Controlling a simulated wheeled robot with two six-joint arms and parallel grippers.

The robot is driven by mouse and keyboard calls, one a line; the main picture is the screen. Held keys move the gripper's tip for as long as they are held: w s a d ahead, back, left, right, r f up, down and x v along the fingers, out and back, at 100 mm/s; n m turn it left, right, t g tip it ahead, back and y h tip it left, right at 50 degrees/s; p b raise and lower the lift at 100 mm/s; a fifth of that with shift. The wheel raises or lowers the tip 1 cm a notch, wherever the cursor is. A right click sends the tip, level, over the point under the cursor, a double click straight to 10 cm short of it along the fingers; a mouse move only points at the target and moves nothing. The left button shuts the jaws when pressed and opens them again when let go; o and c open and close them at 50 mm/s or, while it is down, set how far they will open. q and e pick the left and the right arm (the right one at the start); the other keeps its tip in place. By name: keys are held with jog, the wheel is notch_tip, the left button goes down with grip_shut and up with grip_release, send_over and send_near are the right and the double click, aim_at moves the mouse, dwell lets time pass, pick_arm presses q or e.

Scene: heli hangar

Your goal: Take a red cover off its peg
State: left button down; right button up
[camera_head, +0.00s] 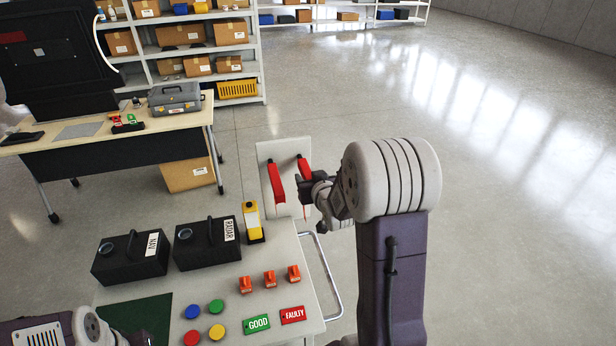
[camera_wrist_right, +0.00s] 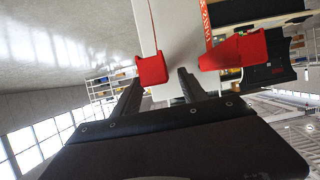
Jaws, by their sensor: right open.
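Two red covers hang on pegs on an upright white panel (camera_head: 265,155) at the far end of the cart. The left cover (camera_head: 277,183) shows in full. The right cover (camera_head: 304,167) is partly hidden behind my right gripper (camera_head: 307,187), which is at it from the right. In the right wrist view, my open right gripper (camera_wrist_right: 158,80) has one red cover (camera_wrist_right: 152,69) just ahead of the gap between its fingertips. I cannot tell whether they touch. The other cover (camera_wrist_right: 236,51) is off to the right. My left arm shows at the bottom left; its fingers are not clear.
On the cart (camera_head: 215,290) stand two black boxes marked NAV (camera_head: 130,257) and RADAR (camera_head: 208,242), a yellow device (camera_head: 253,222), orange clips (camera_head: 269,279), coloured discs (camera_head: 216,306), and GOOD (camera_head: 257,324) and FAULTY (camera_head: 292,315) tags. A workbench (camera_head: 110,137) stands behind left. The floor at right is clear.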

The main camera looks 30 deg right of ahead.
aim_at(309, 175)
jog(key=x, duration=0.2)
jog(key=shift+w+d+f, duration=0.1)
jog(key=shift+w+f, duration=0.1)
jog(key=shift+w, duration=0.1)
jog(key=shift+s+r, duration=0.15)
jog(key=shift+s, duration=0.05)
jog(key=c, duration=0.3)
grip_shut()
notch_tip(309, 175, up, 4)
jog(key=shift+r, duration=0.25)
jog(key=s+d+r+p, duration=0.3)
jog(key=s+d+r, duration=0.3)
jog(key=s, duration=0.3)
jog(key=shift+d+r+p, duration=0.25)
jog(key=shift+d+p, duration=0.15)
jog(key=shift+d, duration=0.3)
